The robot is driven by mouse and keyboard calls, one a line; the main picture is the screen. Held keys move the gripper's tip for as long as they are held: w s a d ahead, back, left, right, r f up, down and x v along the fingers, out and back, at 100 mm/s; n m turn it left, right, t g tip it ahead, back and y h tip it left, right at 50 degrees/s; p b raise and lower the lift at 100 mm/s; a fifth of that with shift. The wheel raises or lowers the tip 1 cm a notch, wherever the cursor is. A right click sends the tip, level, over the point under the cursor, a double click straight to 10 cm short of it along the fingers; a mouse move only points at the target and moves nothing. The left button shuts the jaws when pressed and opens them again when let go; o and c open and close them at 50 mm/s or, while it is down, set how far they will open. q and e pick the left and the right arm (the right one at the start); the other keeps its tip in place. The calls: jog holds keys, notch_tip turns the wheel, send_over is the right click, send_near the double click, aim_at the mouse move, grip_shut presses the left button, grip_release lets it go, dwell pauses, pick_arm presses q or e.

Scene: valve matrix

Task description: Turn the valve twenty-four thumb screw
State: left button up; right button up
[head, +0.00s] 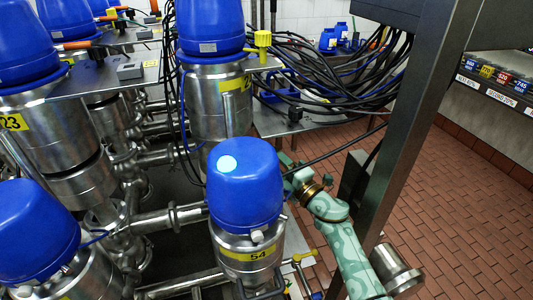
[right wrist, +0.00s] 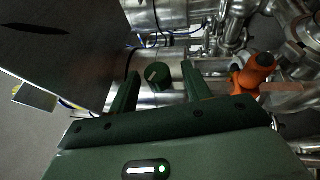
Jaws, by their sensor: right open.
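Valve twenty-four is the steel cylinder with a blue dome (head: 210,25) at the upper middle of the head view; its yellow label (head: 236,84) is partly hidden. A yellow thumb screw (head: 262,40) stands upright on the grey plate beside it. My right gripper (head: 288,164) is lower and to the right of the valve, partly hidden behind the blue dome of valve 54. In the right wrist view its two fingers (right wrist: 160,82) are open. A dark green round knob (right wrist: 157,73) shows between the fingertips; I cannot tell what it is or whether it is touched. My left gripper is not in view.
Valve 54 (head: 245,190) stands in front of my right gripper. Black cables (head: 330,85) hang behind it, and a grey post (head: 400,130) stands to the right. An orange handle (right wrist: 255,70) lies right of the fingers in the right wrist view. Tiled floor (head: 460,200) is clear.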

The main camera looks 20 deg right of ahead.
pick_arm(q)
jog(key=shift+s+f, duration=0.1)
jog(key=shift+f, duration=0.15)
pick_arm(e)
jog(key=shift+x, duration=1.75)
jog(key=shift+r, duration=0.1)
jog(key=c, duration=1)
jog(key=n+t+y+b, duration=0.1)
jog(key=n+y+b, duration=0.1)
jog(key=b, duration=0.6)
jog(key=n+t+y+b, duration=0.1)
jog(key=t+y+b, duration=0.1)
jog(key=b, duration=0.7)
jog(key=shift+s+n, duration=0.2)
jog(key=shift+n, duration=0.2)
jog(key=shift+r+t+y+b, duration=0.2)
jog(key=shift+t+y+b, duration=0.1)
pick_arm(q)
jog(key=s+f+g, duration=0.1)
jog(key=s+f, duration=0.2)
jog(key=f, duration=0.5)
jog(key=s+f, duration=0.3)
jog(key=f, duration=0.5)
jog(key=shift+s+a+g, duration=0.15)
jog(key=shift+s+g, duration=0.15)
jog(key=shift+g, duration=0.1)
pick_arm(e)
jog(key=shift+r, duration=0.1)
